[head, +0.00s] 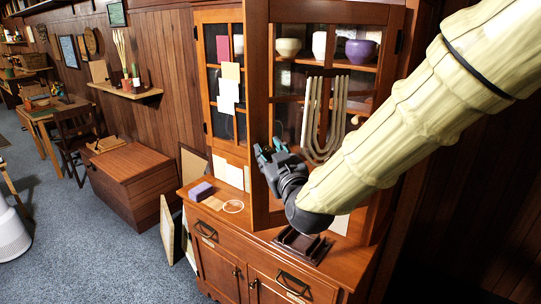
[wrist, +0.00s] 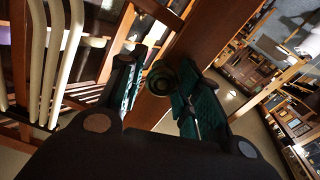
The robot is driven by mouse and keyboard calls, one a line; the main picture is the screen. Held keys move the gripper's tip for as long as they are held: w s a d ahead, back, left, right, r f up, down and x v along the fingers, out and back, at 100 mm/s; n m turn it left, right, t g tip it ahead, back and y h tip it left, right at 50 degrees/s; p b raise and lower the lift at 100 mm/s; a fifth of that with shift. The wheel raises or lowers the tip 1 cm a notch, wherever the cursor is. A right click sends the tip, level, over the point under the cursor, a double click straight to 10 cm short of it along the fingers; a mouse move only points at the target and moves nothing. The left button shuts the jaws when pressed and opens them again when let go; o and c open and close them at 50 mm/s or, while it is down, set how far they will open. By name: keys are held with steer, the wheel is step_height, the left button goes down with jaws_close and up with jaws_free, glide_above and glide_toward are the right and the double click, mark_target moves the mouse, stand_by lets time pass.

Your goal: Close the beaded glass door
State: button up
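The glass door (head: 257,90) is a wooden framed cabinet door with several panes. It stands swung outward, its free edge at the left, hinged toward the cabinet's right side. In the wrist view, its wooden stile (wrist: 195,50) runs diagonally, with a round dark knob (wrist: 163,80) on it. My gripper (head: 264,156) is at the door's stile. In the wrist view, my gripper (wrist: 160,98) is open, with its teal-padded fingers on either side of the knob. I cannot tell whether either finger touches it.
A second glass door (head: 225,80) is at the left.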

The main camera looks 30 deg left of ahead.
steer(key=shift+o, duration=0.6)
steer(key=shift+s+d+f, duration=0.1)
steer(key=v, duration=1.1)
steer(key=shift+s+d, duration=0.3)
